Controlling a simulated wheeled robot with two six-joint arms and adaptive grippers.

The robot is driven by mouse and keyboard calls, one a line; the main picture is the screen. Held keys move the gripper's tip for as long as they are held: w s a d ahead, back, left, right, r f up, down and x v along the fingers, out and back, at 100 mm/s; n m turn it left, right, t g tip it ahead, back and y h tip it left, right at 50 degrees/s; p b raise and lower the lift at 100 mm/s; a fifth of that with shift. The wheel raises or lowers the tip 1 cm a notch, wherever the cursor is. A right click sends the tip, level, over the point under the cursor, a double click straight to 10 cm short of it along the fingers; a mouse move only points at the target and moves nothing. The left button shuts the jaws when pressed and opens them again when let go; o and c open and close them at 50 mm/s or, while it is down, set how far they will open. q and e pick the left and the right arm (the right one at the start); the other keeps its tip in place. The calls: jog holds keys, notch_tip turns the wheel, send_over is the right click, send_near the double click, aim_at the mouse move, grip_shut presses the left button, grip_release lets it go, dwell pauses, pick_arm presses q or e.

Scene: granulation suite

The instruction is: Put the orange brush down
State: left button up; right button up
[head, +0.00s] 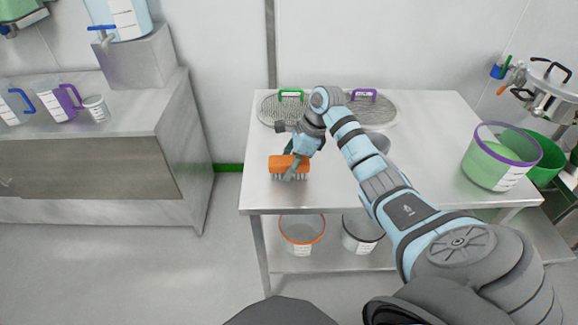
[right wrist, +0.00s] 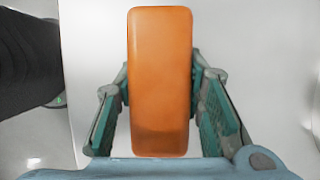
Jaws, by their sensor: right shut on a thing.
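The orange brush (head: 284,162) is at the left front part of the steel table (head: 420,120), its block on top and pale bristles pointing down. My right gripper (head: 291,169) is shut on it from above. Whether the bristles touch the table top or hang just above it I cannot tell. In the right wrist view the brush's orange block (right wrist: 160,75) stands lengthwise between the two green-padded fingers of the right gripper (right wrist: 162,115). The bristles are hidden there. My left gripper is not in view.
Two round sieves, one with a green handle (head: 290,93) and one with a purple handle (head: 363,93), lie at the table's back. A purple-rimmed tub (head: 490,165) stands at the right. An orange-rimmed bucket (head: 301,236) is on the lower shelf. The table front beside the brush is clear.

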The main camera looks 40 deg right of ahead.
jog(key=shift+f+b, duration=0.35)
jog(key=shift+b, duration=0.05)
jog(key=o, duration=1)
jog(key=shift+s+a+r, duration=0.1)
jog(key=shift+r+p, duration=0.15)
jog(key=shift+p, duration=0.15)
jog(key=p+v, duration=0.1)
jog(key=v, duration=1.3)
jog(key=shift+d+r, duration=0.15)
jog(key=shift+d, duration=0.35)
